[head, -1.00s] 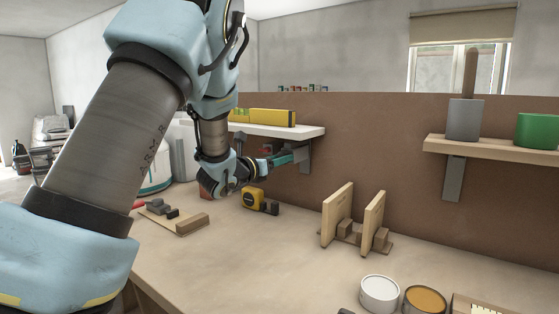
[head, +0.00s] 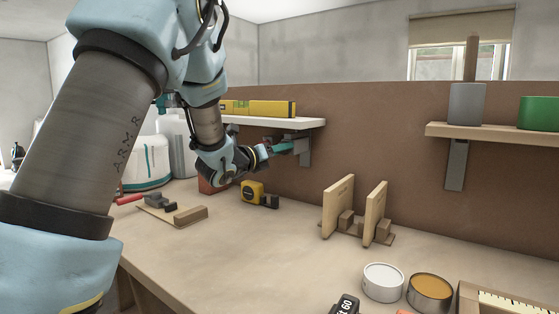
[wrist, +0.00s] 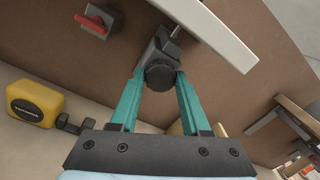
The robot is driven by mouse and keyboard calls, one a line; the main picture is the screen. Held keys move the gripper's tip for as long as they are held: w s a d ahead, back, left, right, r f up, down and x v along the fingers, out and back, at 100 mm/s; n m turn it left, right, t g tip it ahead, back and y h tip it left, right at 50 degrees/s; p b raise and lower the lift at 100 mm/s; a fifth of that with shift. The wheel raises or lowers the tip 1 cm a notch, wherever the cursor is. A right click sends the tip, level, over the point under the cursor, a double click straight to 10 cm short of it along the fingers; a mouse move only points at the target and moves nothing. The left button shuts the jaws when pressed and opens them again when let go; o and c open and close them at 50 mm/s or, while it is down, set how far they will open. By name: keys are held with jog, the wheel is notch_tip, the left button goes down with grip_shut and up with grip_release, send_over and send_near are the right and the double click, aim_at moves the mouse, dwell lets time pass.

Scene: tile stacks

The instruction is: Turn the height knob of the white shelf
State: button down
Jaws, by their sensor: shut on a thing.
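The white shelf (head: 312,123) is on the brown back panel, and its edge shows in the wrist view (wrist: 222,35). A dark round knob (wrist: 160,76) sits on a grey bracket below the shelf. My gripper (wrist: 159,82) is shut on the knob, with one teal finger on each side of it. In the head view my gripper (head: 283,147) is under the shelf beside the grey bracket (head: 305,148). The knob is too small and covered to make out there.
A yellow level (head: 265,108) lies on the shelf. A red switch (wrist: 93,24) is on the panel nearby. A yellow tape measure (head: 252,191) stands on the bench below. Wooden uprights (head: 338,205) and open cans (head: 383,281) stand to the right.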

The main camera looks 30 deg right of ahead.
jog(key=n+b, duration=0.2)
jog(key=n, duration=1.1)
jog(key=n+t+b, duration=0.1)
jog(key=n+b, duration=0.2)
jog(key=n, duration=1)
jog(key=shift+s+n+y, duration=0.15)
jog(key=shift+n+y, duration=0.15)
jog(key=shift+c, duration=1.8)
grip_release()
